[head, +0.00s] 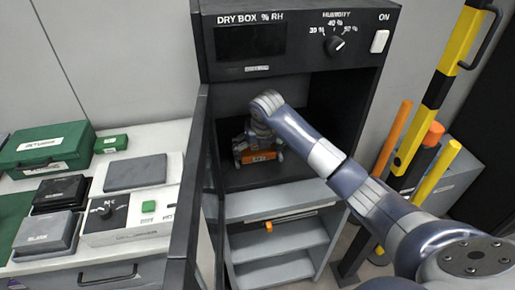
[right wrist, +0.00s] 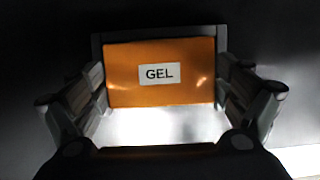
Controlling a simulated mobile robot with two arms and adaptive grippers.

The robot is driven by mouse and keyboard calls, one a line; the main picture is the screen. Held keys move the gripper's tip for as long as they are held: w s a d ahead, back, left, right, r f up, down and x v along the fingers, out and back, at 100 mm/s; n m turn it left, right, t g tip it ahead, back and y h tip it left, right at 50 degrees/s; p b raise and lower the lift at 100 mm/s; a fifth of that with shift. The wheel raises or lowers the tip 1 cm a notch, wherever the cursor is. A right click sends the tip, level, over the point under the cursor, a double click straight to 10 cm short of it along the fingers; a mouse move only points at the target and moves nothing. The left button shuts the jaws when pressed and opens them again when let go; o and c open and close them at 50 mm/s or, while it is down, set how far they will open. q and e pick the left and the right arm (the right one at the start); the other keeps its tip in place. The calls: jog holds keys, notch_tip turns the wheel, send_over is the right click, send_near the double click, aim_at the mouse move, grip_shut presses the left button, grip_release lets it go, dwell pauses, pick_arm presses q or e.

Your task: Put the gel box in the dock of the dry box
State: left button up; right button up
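The orange gel box (head: 262,156), labelled GEL, sits on the floor inside the open dry box (head: 296,18). In the right wrist view the gel box (right wrist: 120,88) faces me squarely, with a dark frame (right wrist: 96,50), which looks like the dock, along its top and sides. My right gripper (head: 259,151) reaches into the chamber at the gel box. My left gripper is not in view.
The dry box door (head: 191,180) stands open on the left. Below the chamber are grey shelves (head: 285,236). At left a counter (head: 150,135) holds a green case (head: 45,148) and dark boxes. Yellow and black posts (head: 436,90) stand close on the right.

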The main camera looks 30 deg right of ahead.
aim_at(259, 154)
jog(key=shift+r, duration=0.1)
dwell(0.3)
jog(key=shift+r, duration=0.2)
jog(key=b+v, duration=0.1)
jog(key=v, duration=0.3)
jog(key=shift+s+r, duration=0.15)
jog(key=shift+r, duration=0.2)
jog(key=s+a+b, duration=0.2)
jog(key=s+a, duration=0.1)
jog(key=s, duration=0.8)
jog(key=shift+s, duration=0.35)
jog(key=shift+f, duration=0.1)
